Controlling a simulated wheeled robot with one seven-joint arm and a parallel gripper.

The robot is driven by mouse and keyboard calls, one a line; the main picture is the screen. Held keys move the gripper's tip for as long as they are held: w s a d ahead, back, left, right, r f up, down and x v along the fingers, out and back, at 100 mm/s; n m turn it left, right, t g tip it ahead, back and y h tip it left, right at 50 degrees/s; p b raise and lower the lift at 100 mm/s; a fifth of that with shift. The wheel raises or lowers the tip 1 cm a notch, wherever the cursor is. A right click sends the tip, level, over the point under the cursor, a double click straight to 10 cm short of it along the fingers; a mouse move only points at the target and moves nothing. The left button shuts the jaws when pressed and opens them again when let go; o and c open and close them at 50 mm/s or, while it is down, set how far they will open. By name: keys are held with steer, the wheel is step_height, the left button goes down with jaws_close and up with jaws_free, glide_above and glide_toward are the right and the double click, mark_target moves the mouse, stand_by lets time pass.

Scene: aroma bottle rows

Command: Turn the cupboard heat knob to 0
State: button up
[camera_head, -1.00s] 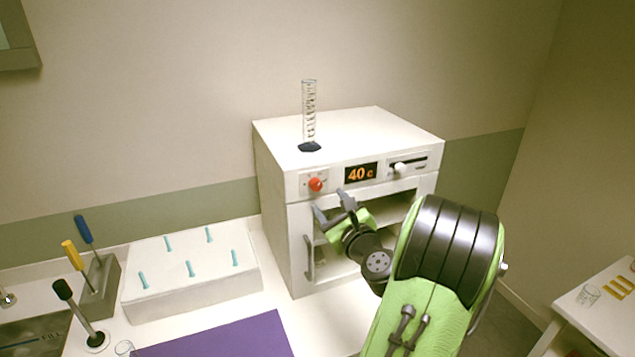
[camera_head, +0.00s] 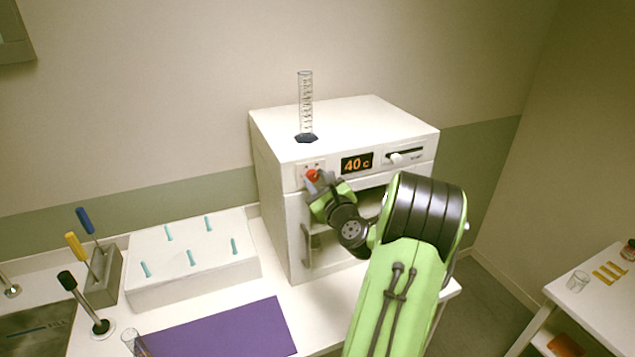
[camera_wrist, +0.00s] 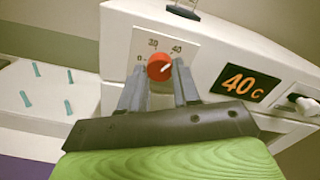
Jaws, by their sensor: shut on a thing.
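The white cupboard (camera_head: 270,220) stands on the counter against the wall. Its red heat knob (camera_wrist: 160,67) sits on a small scale plate (camera_wrist: 143,45) marked 0, 20 and 40. The white mark on the knob points up and right, toward the 40 side. The display (camera_wrist: 246,84) reads 40 c, and also shows in the head view (camera_head: 357,163). My gripper (camera_wrist: 160,80) is shut on the knob, one finger on its left and one on its right. In the head view the knob (camera_head: 312,175) is partly hidden by my gripper.
A white slider (camera_head: 396,158) is right of the display. A graduated cylinder (camera_head: 306,110) stands on the cupboard top. A white pegged block (camera_head: 190,280), a tool holder (camera_head: 105,278) and a purple mat (camera_head: 220,335) are to the left.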

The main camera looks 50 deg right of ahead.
steer(key=shift+n+b, duration=0.3)
steer(key=n+b, duration=0.4)
steer(key=n, duration=0.1)
steer(key=shift+f, duration=0.1)
steer(key=n+b, duration=0.6)
steer(key=b, duration=0.1)
steer(key=shift+n, duration=0.4)
steer(key=n+b, duration=0.6)
steer(key=shift+f, duration=0.1)
steer(key=n+b, duration=0.4)
steer(key=n, duration=0.1)
steer(key=shift+n+b, duration=0.3)
steer(key=shift+b, duration=0.05)
steer(key=o, duration=1.1)
steer(key=shift+r, duration=0.25)
steer(key=shift+c, duration=0.2)
steer(key=shift+s, duration=0.1)
